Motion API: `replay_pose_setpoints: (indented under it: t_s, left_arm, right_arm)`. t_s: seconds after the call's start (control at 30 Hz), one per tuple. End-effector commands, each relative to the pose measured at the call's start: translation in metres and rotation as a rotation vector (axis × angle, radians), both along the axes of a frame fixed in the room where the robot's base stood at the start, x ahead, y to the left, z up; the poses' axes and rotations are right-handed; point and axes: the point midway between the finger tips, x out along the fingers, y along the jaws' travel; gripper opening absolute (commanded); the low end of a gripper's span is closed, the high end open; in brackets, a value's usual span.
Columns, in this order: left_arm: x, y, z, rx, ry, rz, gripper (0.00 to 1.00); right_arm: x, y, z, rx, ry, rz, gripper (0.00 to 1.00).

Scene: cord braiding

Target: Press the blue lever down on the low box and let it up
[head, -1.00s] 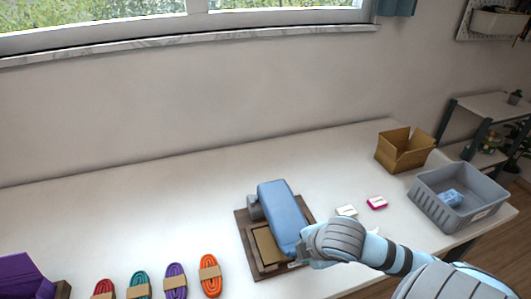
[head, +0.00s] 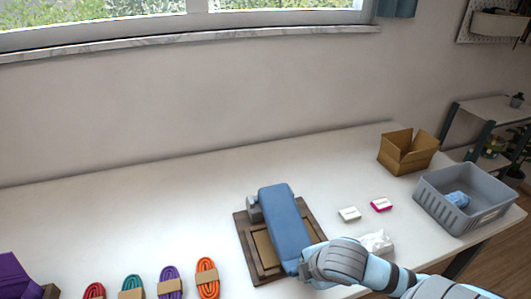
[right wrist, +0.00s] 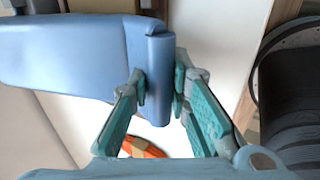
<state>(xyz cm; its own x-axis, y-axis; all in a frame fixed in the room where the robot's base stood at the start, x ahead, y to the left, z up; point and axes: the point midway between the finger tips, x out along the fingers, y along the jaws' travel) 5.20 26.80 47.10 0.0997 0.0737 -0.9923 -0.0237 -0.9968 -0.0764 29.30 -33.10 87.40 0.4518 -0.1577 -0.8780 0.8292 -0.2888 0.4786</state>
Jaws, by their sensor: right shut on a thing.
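The blue lever (head: 285,222) is a long padded bar on the low box (head: 254,262), a flat brown wooden frame with a tan panel. Its far end is at a grey bracket (head: 253,208), and its near end is low, close to the frame's front. My right gripper (head: 304,270) is shut on the near end of the lever. In the right wrist view, the teal fingers (right wrist: 160,88) close on both sides of the lever's end (right wrist: 150,60). Whether the lever touches the box beneath is hidden. My left gripper is not in view.
Several tied cord bundles, including an orange one (head: 207,278), lie to the left. A purple lever (head: 18,278) is at the left edge.

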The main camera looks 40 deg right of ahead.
Motion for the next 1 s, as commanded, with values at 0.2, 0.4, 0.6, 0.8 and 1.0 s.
replay_pose_setpoints:
  t_s: [0.2, 0.4, 0.6, 0.8, 1.0]
  left_arm:
    - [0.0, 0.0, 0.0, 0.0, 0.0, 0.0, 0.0]
    - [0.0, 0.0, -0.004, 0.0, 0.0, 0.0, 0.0]
    - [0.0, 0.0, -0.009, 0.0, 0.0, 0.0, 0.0]
    - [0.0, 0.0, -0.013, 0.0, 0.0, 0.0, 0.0]
    - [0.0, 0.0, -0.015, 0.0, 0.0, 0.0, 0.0]
  right_arm:
    - [0.0, 0.0, 0.0, 0.0, 0.001, 0.0, 0.01]
    - [0.0, 0.0, -0.005, 0.001, 0.002, 0.0, 0.01]
    - [-0.001, 0.0, -0.011, 0.001, 0.002, -0.001, 0.01]
    - [-0.001, 0.0, -0.018, 0.002, 0.002, 0.0, 0.02]
    - [0.0, 0.0, -0.02, 0.001, 0.002, -0.001, 0.01]
